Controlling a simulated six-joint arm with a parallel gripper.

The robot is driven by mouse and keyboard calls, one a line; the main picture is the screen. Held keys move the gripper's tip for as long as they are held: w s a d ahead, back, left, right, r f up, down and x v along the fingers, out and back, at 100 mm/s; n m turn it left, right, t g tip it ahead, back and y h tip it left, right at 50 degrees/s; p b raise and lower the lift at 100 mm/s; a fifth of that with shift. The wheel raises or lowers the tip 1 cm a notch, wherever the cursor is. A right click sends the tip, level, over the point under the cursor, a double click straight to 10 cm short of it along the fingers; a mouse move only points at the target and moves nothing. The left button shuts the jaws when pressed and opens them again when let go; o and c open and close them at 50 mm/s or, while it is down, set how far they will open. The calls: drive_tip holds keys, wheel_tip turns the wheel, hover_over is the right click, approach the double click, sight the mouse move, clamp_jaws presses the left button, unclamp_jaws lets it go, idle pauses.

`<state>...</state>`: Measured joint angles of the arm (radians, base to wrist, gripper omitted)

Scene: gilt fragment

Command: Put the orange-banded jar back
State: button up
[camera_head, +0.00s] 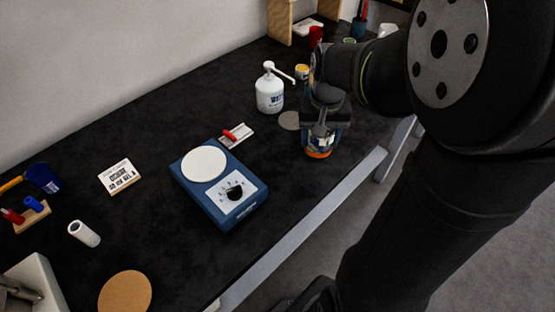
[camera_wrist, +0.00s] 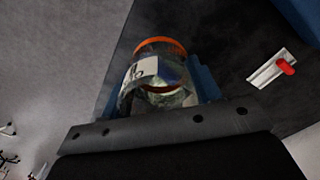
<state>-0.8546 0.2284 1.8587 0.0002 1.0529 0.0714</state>
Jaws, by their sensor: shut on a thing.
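The orange-banded jar (camera_head: 318,152) is between the fingers of my gripper (camera_head: 322,132), near the front edge of the black bench. In the wrist view the jar (camera_wrist: 160,68) shows clear glass, a pale label and an orange band at its far end. Blue fingers of my gripper (camera_wrist: 165,90) close on both its sides. The gripper body hides the jar's upper part in the head view. I cannot tell whether the jar touches the bench. A grey round disc (camera_head: 289,121) lies on the bench just left of the gripper.
A blue scale (camera_head: 222,205) with a white round plate stands left of the jar. A white pump bottle (camera_head: 269,92) and a yellow-banded container (camera_head: 302,72) stand behind. A small white tray with a red item (camera_head: 237,135) lies nearby. A cork disc (camera_head: 125,292) lies at the front left.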

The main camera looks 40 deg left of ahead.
drive_tip(key=s+a+f, duration=0.1)
drive_tip(key=a+f, duration=0.1)
drive_tip(key=a, duration=0.1)
drive_tip(key=s+a+f, duration=0.2)
drive_tip(key=a, duration=0.1)
drive_tip(key=s+a+f, duration=0.2)
drive_tip(key=a, duration=0.1)
drive_tip(key=shift+a+f, duration=0.15)
drive_tip(key=shift+s+f, duration=0.1)
drive_tip(key=shift+f, duration=1.95)
drive_tip(key=shift+f, duration=0.15)
drive_tip(key=o, duration=1.1)
wheel_tip(320, 180, up, 12)
drive_tip(key=shift+r, duration=0.2)
